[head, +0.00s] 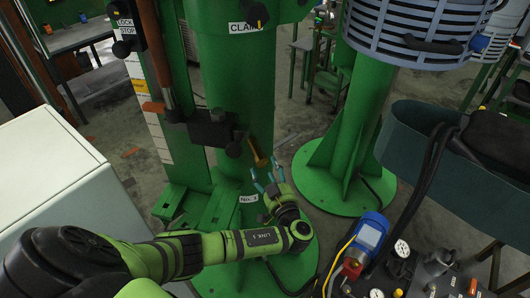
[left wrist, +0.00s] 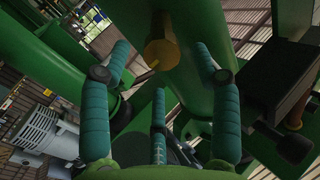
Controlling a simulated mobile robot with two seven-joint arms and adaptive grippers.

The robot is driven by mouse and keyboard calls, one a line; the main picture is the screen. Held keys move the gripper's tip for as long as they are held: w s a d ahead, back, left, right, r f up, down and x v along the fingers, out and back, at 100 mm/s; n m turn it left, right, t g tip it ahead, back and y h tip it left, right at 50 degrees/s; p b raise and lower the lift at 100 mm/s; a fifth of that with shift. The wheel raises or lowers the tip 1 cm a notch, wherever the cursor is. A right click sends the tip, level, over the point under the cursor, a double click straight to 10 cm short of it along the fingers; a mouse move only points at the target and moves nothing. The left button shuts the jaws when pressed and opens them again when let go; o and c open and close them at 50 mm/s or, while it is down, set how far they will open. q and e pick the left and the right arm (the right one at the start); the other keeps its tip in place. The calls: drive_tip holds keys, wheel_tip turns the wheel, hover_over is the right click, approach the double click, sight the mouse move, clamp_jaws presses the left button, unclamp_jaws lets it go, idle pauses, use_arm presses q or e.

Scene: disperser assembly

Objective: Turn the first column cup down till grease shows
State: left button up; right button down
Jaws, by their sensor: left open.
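The brass-coloured column cup (head: 257,153) sticks out from the green column (head: 232,80), just above the "No. 1" label (head: 249,199). In the left wrist view the cup (left wrist: 161,54) shows its round end with a small mark on it. My left gripper (head: 267,174) is open just below and in front of the cup. In the left wrist view its teal fingers (left wrist: 160,60) are spread, two to either side of the cup and one below it. No finger seems to touch the cup. No grease can be made out. My right gripper is not in view.
A black clamp block (head: 209,130) with a knob sits on the column left of the cup. A second green column (head: 350,120) carries a blue-grey ribbed motor (head: 415,35). A white cabinet (head: 50,180) stands at left, and a blue pump with gauges (head: 370,235) at lower right.

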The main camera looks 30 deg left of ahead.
sight(263, 164)
use_arm(q)
drive_tip(key=p+x, duration=0.1)
drive_tip(key=x, duration=0.3)
drive_tip(key=shift+w+a, duration=0.15)
drive_tip(key=shift+a, duration=0.15)
drive_tip(key=shift+w+a+f, duration=0.1)
drive_tip(key=shift+w+a, duration=0.25)
drive_tip(key=shift+s, duration=0.1)
drive_tip(key=c, duration=1.2)
